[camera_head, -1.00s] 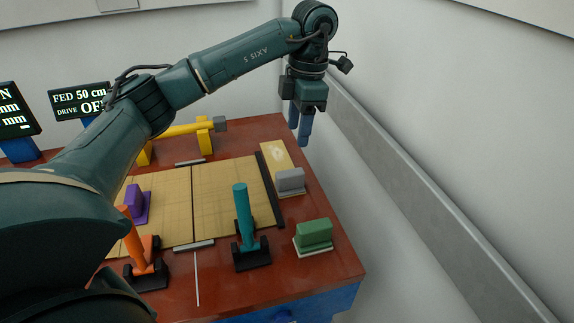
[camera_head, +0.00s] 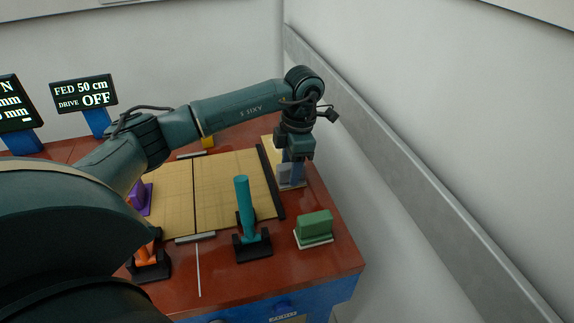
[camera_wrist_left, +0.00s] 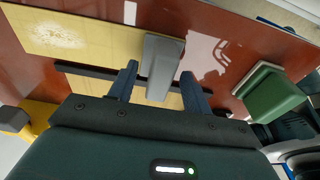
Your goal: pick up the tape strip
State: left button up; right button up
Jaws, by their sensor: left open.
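I cannot tell for certain which thing is the tape strip. A thin white strip (camera_head: 199,270) lies on the red-brown table in front of the tan sheet. A pale tan piece with a whitish patch (camera_wrist_left: 62,34) lies beside a grey block (camera_wrist_left: 165,45) in the left wrist view. My left gripper (camera_head: 292,180) points down at the table's right side, over the grey block. In the left wrist view its open fingers (camera_wrist_left: 160,80) appear on either side of the grey block; contact is unclear. In the head view the gripper partly hides the block and tan piece. My right gripper is not seen.
A green block (camera_head: 314,225) on a pale base and a teal post (camera_head: 243,205) in a black holder stand near the front. The tan sheet (camera_head: 225,180) has a dark bar (camera_head: 270,180) along its right edge. A wall ledge (camera_head: 380,140) runs beyond the table's right side.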

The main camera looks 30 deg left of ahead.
pick_arm(q)
jog(key=shift+c, duration=0.2)
grip_shut()
dwell(0.4)
